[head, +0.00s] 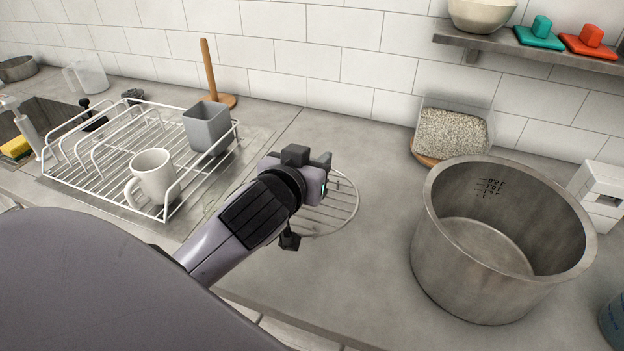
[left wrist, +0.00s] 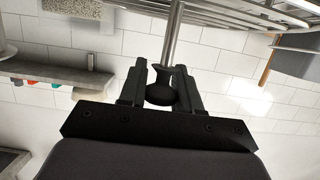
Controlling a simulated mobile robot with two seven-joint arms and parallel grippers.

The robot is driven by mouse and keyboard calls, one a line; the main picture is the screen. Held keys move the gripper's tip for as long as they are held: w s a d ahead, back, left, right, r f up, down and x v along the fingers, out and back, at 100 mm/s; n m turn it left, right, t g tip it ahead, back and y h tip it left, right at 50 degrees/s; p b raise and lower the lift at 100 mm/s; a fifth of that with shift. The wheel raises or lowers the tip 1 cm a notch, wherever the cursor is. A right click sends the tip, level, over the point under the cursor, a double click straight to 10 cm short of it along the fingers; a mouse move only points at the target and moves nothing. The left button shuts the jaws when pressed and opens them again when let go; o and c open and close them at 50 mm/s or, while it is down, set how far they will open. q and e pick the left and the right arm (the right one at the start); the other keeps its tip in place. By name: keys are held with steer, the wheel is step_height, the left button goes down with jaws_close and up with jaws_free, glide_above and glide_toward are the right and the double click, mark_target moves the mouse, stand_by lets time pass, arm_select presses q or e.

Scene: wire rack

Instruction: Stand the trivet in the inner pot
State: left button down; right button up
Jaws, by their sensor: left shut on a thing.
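The trivet (head: 340,206) is a round wire grid behind and right of my left gripper (head: 310,172) in the head view. The gripper hides part of it; I cannot tell how far it is above the counter. In the left wrist view, my left gripper (left wrist: 160,80) is shut on a dark rounded end with a metal rod (left wrist: 173,38), which appears to be part of the trivet. The inner pot (head: 436,240) is a wide steel pot with level marks inside. It stands open and empty on the counter, right of the trivet and apart from it. My right gripper is not in view.
A white dish rack (head: 110,172) at left holds a white mug (head: 153,175) and a grey cup (head: 207,128). A container of grains (head: 450,132) stands behind the pot, below a wall shelf (head: 545,52). The counter between trivet and pot is clear.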

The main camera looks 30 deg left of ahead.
arm_select(q)
steer(key=shift+f, duration=2.25)
steer(key=shift+f+b, duration=0.2)
steer(key=shift+b, duration=0.15)
steer(key=c, duration=0.8)
jaws_free()
